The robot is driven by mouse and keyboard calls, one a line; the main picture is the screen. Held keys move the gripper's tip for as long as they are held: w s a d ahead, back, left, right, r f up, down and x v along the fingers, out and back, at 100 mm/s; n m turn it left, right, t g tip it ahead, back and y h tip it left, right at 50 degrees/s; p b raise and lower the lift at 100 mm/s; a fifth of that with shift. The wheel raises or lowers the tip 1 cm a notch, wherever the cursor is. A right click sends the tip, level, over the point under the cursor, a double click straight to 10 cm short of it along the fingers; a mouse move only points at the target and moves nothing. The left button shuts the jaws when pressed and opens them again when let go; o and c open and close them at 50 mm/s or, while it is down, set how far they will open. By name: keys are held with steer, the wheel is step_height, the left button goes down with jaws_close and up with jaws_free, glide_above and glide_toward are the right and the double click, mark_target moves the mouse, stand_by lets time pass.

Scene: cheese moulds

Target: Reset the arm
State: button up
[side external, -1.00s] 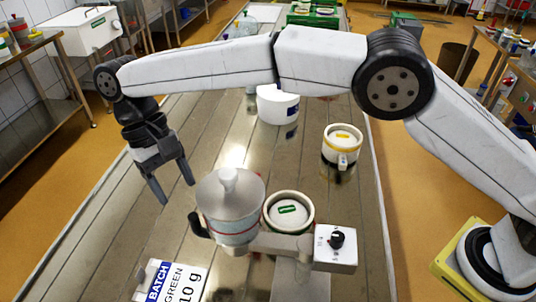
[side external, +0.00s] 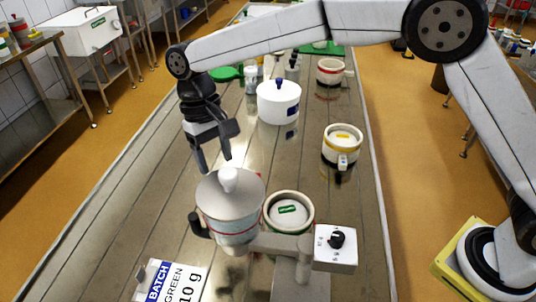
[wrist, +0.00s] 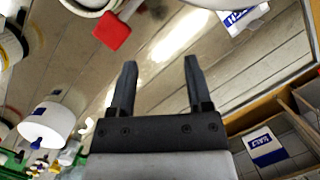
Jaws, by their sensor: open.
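My gripper (side external: 213,160) is open and empty in the side external view. It hangs fingers down above the table, behind and slightly left of the lidded metal pot and left of the white tub. In the wrist view my gripper (wrist: 158,80) also shows two parted fingers with nothing between them. The metal pot (side external: 230,205) has a white knob and a dark handle. Right of it is a round mould (side external: 289,212) with a green mark, by a device with a black dial (side external: 336,240).
A white tub (side external: 278,103) with a blue knob stands mid-table. A yellow-banded mould (side external: 342,146) is at right, a red-banded one (side external: 330,72) farther back. A batch card (side external: 174,282) stands at the front. The table's left strip (side external: 115,190) is bare.

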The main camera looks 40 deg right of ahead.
steer(key=s+d+f+m+t, duration=0.1)
steer(key=s+d+f+t, duration=0.1)
steer(key=d, duration=0.6)
steer(key=s+d+f+t, duration=0.1)
steer(key=s+d, duration=0.1)
steer(key=d, duration=0.7)
steer(key=s+d+f+t, duration=0.2)
steer(key=s+d+f, duration=0.2)
steer(key=s+d, duration=0.7)
steer(key=shift+s+d+m+t, duration=0.15)
steer(key=shift+s+m+t, duration=0.15)
stand_by(0.7)
